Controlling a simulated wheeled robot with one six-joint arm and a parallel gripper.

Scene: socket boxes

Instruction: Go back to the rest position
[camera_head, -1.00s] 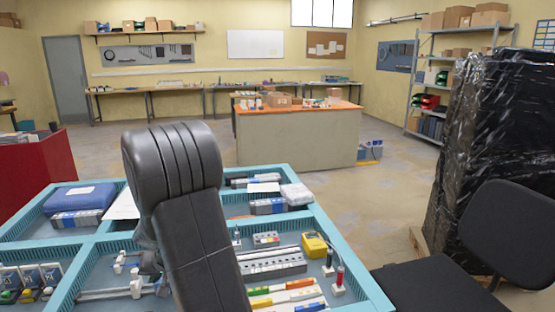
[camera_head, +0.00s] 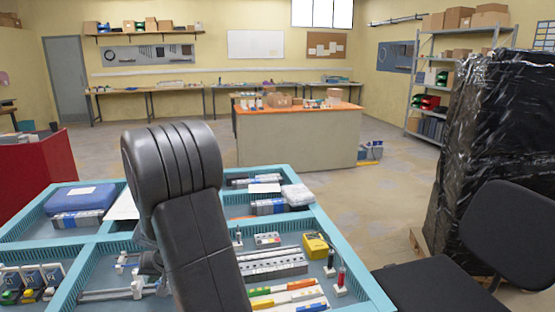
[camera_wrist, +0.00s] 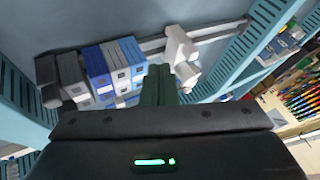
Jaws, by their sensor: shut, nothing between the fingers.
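My gripper (camera_wrist: 159,84) shows in the wrist view, its fingers together with nothing between them. It points down over a compartment of the teal-walled tray, which also shows in the head view (camera_head: 345,262). Grey and blue modules (camera_wrist: 103,68) lie in that compartment to the left of the fingers, and a white fitting (camera_wrist: 181,48) on a rail lies just beyond them. The fingertips overlap these parts in the picture; I cannot tell any contact. In the head view my own arm stands in front of the tray's middle and hides the gripper.
The tray holds a blue case (camera_head: 80,198), a yellow device (camera_head: 316,245), a long terminal strip (camera_head: 272,264) and coloured strips. A black chair (camera_head: 510,235) and a wrapped pallet stack (camera_head: 490,140) stand at the right. An orange-topped bench (camera_head: 297,135) stands beyond open floor.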

